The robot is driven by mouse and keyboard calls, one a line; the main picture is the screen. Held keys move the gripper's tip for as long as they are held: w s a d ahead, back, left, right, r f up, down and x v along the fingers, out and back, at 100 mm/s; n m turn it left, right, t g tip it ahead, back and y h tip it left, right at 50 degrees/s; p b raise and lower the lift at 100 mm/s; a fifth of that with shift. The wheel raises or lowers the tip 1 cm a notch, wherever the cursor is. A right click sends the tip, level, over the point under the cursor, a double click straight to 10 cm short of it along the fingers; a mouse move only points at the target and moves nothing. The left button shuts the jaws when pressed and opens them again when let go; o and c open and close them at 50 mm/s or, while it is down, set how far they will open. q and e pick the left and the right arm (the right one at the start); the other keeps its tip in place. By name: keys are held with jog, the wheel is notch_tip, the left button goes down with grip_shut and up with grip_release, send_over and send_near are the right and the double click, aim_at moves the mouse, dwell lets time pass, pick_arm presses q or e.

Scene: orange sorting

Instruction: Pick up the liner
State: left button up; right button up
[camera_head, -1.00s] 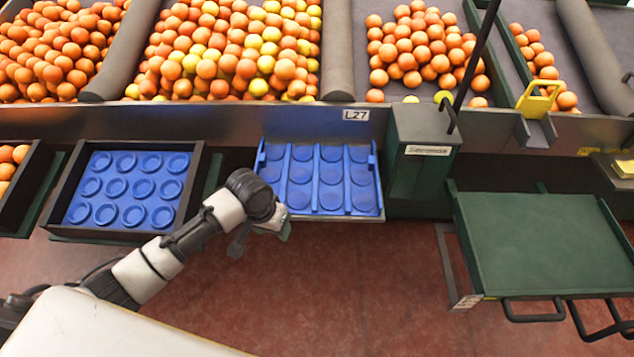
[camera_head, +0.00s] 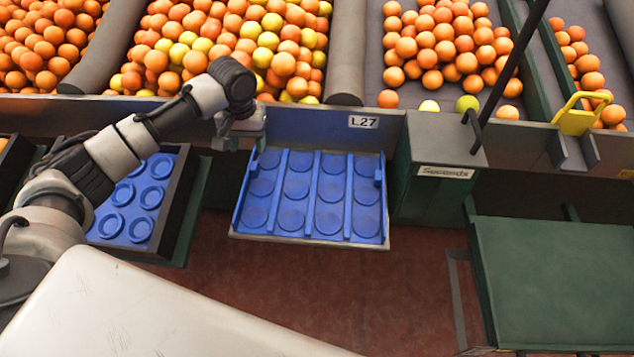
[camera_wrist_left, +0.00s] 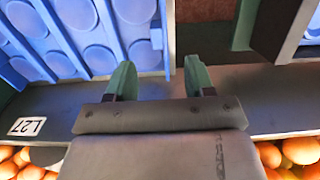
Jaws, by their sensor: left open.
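A blue ribbed tray with round shallow cups (camera_head: 313,195) sits below the L27 label in the head view. Its cups look empty, and it also shows at the upper left of the left wrist view (camera_wrist_left: 83,62). Another blue sheet with raised round rings (camera_head: 135,205) lies in a black crate (camera_head: 182,205), partly hidden by my left arm. I cannot tell which one is the liner. My left gripper (camera_head: 226,142) is open and empty above the metal ledge, by the tray's back left corner; its green fingers (camera_wrist_left: 158,78) are apart in the wrist view. My right gripper is not in view.
Bins of oranges (camera_head: 235,40) rise behind the metal ledge (camera_wrist_left: 265,95). A green box labelled Seconds (camera_head: 440,180) stands right of the blue tray. A green platform (camera_head: 560,275) is at the far right. Red floor (camera_head: 290,290) is open in front.

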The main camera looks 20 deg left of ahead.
aim_at(253, 165)
pick_arm(q)
jog(key=f, duration=0.3)
jog(key=shift+s, duration=0.3)
notch_tip(253, 165, down, 5)
jog(key=shift+w+f+b, duration=0.15)
jog(key=shift+f+b, duration=0.05)
jog(key=shift+b, duration=0.25)
grip_shut()
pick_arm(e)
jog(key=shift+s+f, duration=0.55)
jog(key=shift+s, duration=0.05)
pick_arm(q)
jog(key=shift+r, duration=0.1)
